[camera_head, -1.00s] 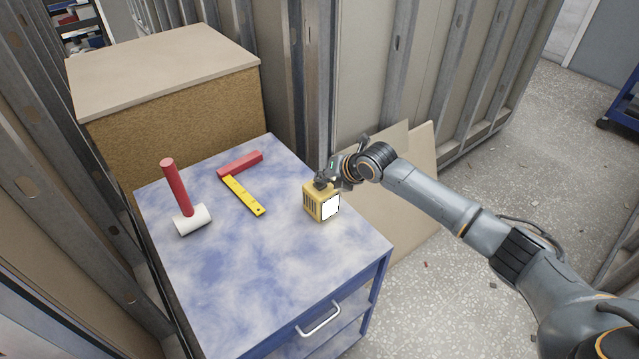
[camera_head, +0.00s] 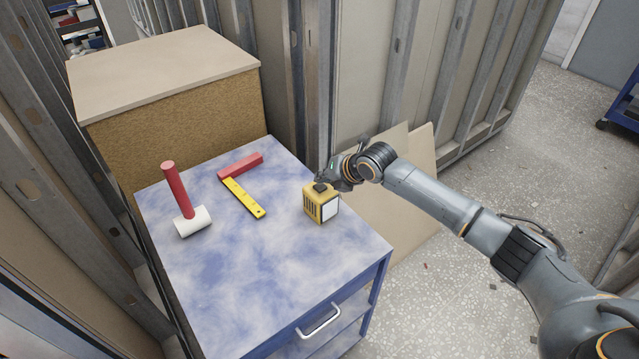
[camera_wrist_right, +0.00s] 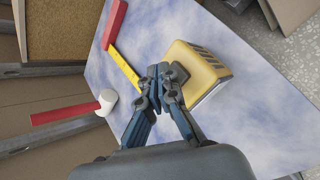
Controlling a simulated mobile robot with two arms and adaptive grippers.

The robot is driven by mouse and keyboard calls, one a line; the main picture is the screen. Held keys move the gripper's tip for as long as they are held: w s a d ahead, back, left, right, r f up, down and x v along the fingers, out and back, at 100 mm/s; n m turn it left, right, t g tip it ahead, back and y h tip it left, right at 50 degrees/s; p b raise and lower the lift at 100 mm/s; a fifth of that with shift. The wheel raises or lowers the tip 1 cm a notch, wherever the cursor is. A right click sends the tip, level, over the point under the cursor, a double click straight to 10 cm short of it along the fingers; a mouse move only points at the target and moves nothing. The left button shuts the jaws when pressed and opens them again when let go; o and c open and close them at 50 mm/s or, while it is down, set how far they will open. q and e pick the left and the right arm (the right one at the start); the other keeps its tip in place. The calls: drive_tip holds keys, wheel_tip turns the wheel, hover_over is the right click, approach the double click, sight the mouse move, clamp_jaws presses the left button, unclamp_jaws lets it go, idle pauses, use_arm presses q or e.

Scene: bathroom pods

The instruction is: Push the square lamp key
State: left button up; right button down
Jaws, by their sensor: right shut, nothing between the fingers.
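The lamp (camera_head: 312,208) is a yellow box with slatted vents and a pale, unlit-looking front panel (camera_head: 330,210). It stands upright on the blue-marbled cart top. A dark square key (camera_head: 320,187) sits on its top. My right gripper (camera_head: 326,180) is shut and empty, just above and behind the key; whether it touches the key I cannot tell. My left gripper is not in view.
The cart (camera_head: 230,290) also carries a red-handled white mallet (camera_head: 192,221) and a red and yellow try square (camera_head: 244,196), both left of the lamp. A cork-sided box (camera_head: 180,130) stands behind. Metal-stud walls and a leaning board (camera_head: 415,190) border the cart.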

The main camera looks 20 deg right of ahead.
sight(322, 188)
drive_tip(key=shift+r, duration=0.15)
wheel_tip(322, 188, up, 6)
drive_tip(key=p, duration=0.4)
drive_tip(key=shift+p, duration=0.35)
